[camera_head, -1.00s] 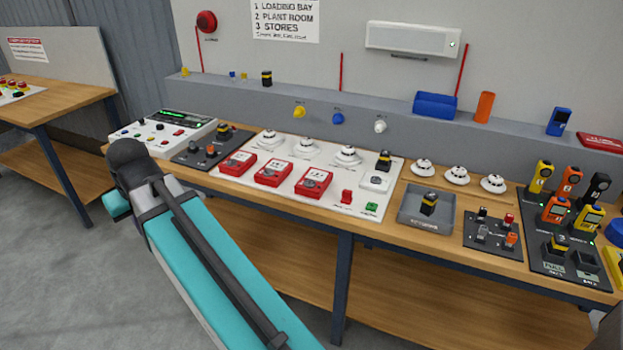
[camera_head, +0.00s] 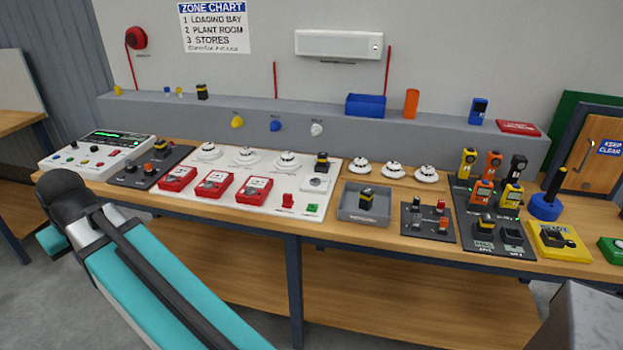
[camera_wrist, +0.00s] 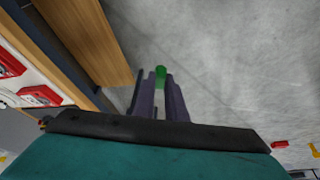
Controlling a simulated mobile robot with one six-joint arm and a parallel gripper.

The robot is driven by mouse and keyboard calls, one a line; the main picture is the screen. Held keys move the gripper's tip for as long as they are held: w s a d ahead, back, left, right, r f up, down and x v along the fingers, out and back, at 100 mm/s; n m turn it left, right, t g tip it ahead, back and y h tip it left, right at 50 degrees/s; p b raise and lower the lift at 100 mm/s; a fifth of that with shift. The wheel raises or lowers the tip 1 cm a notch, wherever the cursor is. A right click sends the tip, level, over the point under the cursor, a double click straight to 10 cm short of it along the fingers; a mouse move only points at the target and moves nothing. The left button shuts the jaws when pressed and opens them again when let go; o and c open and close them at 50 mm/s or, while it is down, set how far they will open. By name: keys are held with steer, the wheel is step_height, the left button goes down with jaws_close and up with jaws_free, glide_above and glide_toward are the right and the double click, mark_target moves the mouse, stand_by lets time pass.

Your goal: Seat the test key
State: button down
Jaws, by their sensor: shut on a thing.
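In the wrist view my gripper (camera_wrist: 160,95) is shut on a slim thing with a green end (camera_wrist: 160,71), apparently the test key. Its lower part is pale and mostly hidden between the dark fingers. The gripper hangs over grey floor, with the bench edge to the left. In the head view my arm fills the lower left and the gripper cannot be made out. Three red call points stand in a row on the white panel (camera_head: 330,192): left (camera_head: 177,178), middle (camera_head: 214,184) and right (camera_head: 253,189). I cannot tell which slot fits the key.
The wooden bench (camera_head: 345,152) also holds a control box (camera_head: 95,150), a grey tray (camera_head: 365,214), a small dark board (camera_head: 428,232) and a rack of handheld units (camera_head: 490,240). A grey ledge (camera_head: 440,126) runs behind. Open floor lies in front at left.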

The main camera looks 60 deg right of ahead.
steer(key=shift+a, duration=0.15)
steer(key=shift+a, duration=0.8)
steer(key=s+d+n+p, duration=0.1)
steer(key=s+d, duration=0.1)
steer(key=d, duration=1.4)
steer(key=s+d+n+p, duration=0.1)
steer(key=s+d+p, duration=0.1)
steer(key=d, duration=1.5)
steer(key=s+d+p, duration=0.1)
steer(key=s+d, duration=0.9)
steer(key=d, duration=0.3)
steer(key=s+d+f+n+y, duration=0.1)
steer(key=s+d, duration=0.9)
steer(key=d, duration=0.3)
steer(key=shift+s+d+f+n+p, duration=0.2)
steer(key=shift+s+d+n+p, duration=0.1)
steer(key=shift+p, duration=0.1)
